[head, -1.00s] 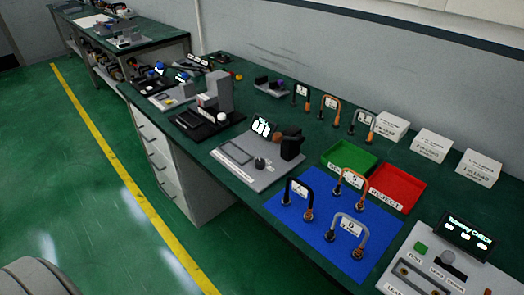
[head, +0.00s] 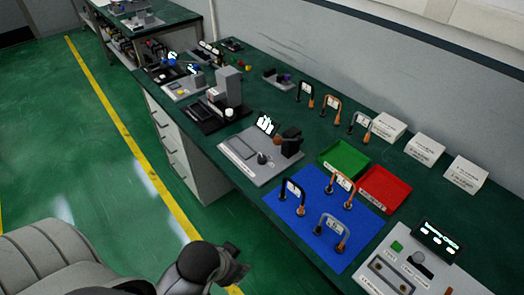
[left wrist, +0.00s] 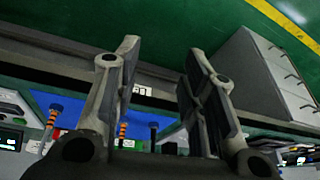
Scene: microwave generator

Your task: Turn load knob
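No label reading "load" is legible, so I cannot tell which knob is the load knob. A grey instrument (head: 237,146) with a small lit display stands mid-bench in the head view. It has a small dark round knob (head: 262,158) on its top and a black block at its right end. My left gripper (head: 236,268) is in front of the bench, over the floor, apart from both. In the left wrist view its fingers (left wrist: 162,55) are spread with nothing between them. My right gripper is not in view.
A blue mat (head: 290,222) with several handled pieces lies on the bench, beside a green tray (head: 342,158) and a red tray (head: 385,188). White labelled blocks (head: 425,149) stand along the wall. The floor beside the bench is clear.

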